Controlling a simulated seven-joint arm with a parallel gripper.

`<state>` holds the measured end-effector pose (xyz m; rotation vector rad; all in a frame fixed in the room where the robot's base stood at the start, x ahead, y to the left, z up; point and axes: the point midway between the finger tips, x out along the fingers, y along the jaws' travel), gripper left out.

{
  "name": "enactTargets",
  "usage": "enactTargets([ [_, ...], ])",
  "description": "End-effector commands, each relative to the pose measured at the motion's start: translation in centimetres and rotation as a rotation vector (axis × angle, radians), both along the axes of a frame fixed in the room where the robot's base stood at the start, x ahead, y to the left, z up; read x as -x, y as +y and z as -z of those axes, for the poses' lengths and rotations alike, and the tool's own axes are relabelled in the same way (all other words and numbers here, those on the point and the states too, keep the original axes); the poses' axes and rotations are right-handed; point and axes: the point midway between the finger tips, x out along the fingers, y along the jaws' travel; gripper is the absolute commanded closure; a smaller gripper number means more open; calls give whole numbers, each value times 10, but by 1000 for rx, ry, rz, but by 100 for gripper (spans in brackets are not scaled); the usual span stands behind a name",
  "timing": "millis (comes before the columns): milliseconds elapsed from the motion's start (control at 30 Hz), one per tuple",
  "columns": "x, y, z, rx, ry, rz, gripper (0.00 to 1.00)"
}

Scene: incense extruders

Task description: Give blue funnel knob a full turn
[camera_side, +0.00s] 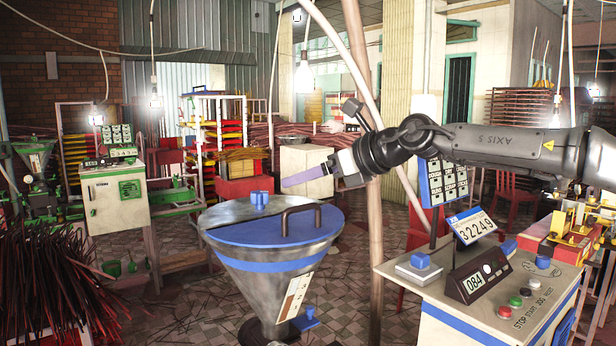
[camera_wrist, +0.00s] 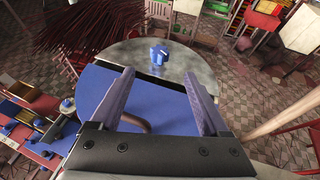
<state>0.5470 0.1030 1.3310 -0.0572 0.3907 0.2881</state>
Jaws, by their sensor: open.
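The funnel (camera_side: 268,275) is a large grey metal cone with a blue band and a half-blue lid (camera_side: 275,232). Its blue knob (camera_side: 259,199) stands upright on the grey far part of the top. The knob also shows in the wrist view (camera_wrist: 159,55), beyond the fingertips and roughly centred between them. My gripper (camera_side: 285,182) is above the funnel top, a little right of and higher than the knob, with its purple fingers pointing left. In the wrist view the fingers (camera_wrist: 158,74) are spread apart with nothing between them. They do not touch the knob.
A curved brown handle (camera_side: 300,212) rises from the blue lid near my gripper. A control console (camera_side: 500,300) with a display, buttons and other blue knobs (camera_side: 420,261) stands at right. Dark red incense bundles (camera_side: 60,280) stand at left. The air around the knob looks clear.

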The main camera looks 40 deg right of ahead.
Motion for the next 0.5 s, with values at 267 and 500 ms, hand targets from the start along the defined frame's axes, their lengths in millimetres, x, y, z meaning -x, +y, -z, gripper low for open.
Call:
enactTargets([
  [267,-5,-1,-10,76,-71,-23,21],
  [500,-24,-15,-93,108,-437,85,21],
])
